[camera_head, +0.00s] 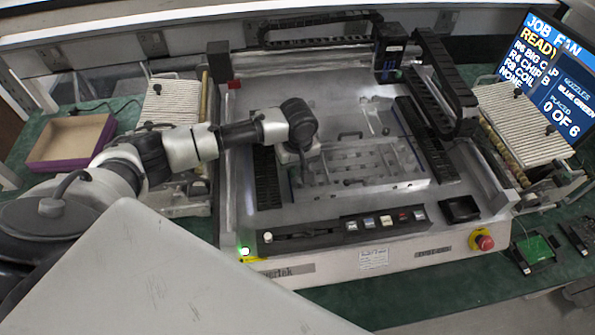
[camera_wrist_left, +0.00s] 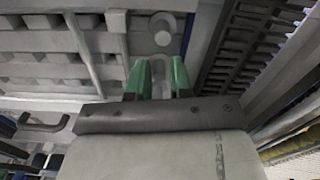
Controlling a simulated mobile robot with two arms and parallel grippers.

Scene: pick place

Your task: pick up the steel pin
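My left gripper (camera_head: 303,172) hangs over the left part of the slotted metal fixture plate (camera_head: 390,178) inside the machine; its fingers hardly show in the head view. In the left wrist view its two green fingertips (camera_wrist_left: 160,76) stand apart, with a gap between them and nothing clearly held. A small round grey metal piece (camera_wrist_left: 162,27) with a bright round end lies just beyond the fingertips, in line with the gap. It looks like the steel pin, but I cannot be sure. I cannot make out the pin in the head view. My right gripper is not in view.
A toolbar with several small blocks (camera_head: 386,221) runs along the machine's front, left of a black tray (camera_head: 460,209). A red stop button (camera_head: 482,240) is at the front right. A black gantry (camera_head: 440,80) and cable chains flank the fixture. A purple-edged box (camera_head: 72,141) sits left.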

